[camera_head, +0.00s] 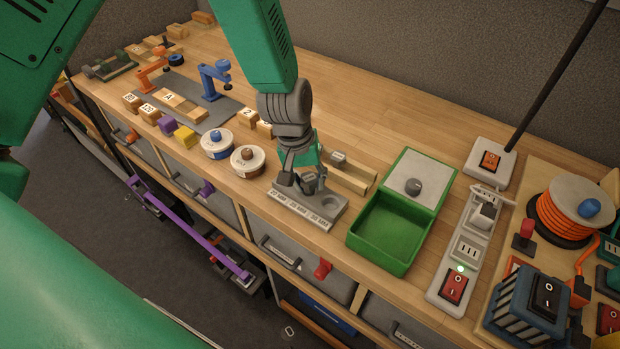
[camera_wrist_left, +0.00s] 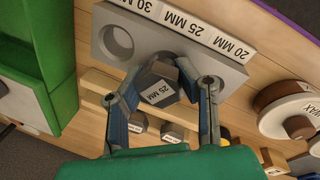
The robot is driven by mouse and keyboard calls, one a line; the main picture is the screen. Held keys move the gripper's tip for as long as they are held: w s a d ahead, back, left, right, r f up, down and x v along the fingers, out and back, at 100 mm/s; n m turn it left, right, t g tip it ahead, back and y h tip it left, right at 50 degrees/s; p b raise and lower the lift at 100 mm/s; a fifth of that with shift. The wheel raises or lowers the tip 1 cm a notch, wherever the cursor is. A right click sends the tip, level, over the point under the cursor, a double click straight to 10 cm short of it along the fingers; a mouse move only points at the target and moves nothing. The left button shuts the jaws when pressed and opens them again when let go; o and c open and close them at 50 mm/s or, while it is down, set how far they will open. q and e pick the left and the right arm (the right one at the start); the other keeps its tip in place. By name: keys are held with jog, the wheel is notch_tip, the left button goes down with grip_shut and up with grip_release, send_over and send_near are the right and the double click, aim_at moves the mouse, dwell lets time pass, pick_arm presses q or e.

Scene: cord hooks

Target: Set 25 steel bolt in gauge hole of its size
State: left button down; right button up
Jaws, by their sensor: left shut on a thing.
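The steel gauge block (camera_head: 325,213) lies near the bench's front edge, with labels 20 MM, 25 MM and 30 MM along its front. It also shows in the left wrist view (camera_wrist_left: 222,69), where the 30 mm hole (camera_wrist_left: 117,41) is open and empty. My left gripper (camera_head: 300,182) points down over the block. In the left wrist view its fingers (camera_wrist_left: 163,95) are shut on the 25 mm steel bolt (camera_wrist_left: 158,86), whose hex head reads 25 MM. The bolt is over the block's middle; its shank and the hole under it are hidden, so I cannot tell whether it is inserted.
Two other bolts (camera_wrist_left: 138,122) (camera_wrist_left: 172,132) sit by a wooden rack (camera_head: 353,181) behind the block. A green open box (camera_head: 388,235) stands just right. Two round tins (camera_head: 247,161) (camera_head: 217,144) stand left. A power strip (camera_head: 467,248) lies farther right.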

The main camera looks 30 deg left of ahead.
pick_arm(q)
jog(key=shift+f, duration=0.35)
dwell(0.7)
jog(key=shift+r, duration=0.25)
dwell(0.5)
jog(key=shift+p, duration=0.55)
dwell(0.8)
jog(key=shift+f, duration=0.25)
dwell(0.5)
jog(key=shift+r, duration=0.25)
dwell(0.5)
jog(key=shift+p, duration=0.55)
dwell(0.7)
jog(key=shift+f, duration=0.25)
dwell(0.5)
jog(key=shift+r, duration=0.25)
dwell(0.5)
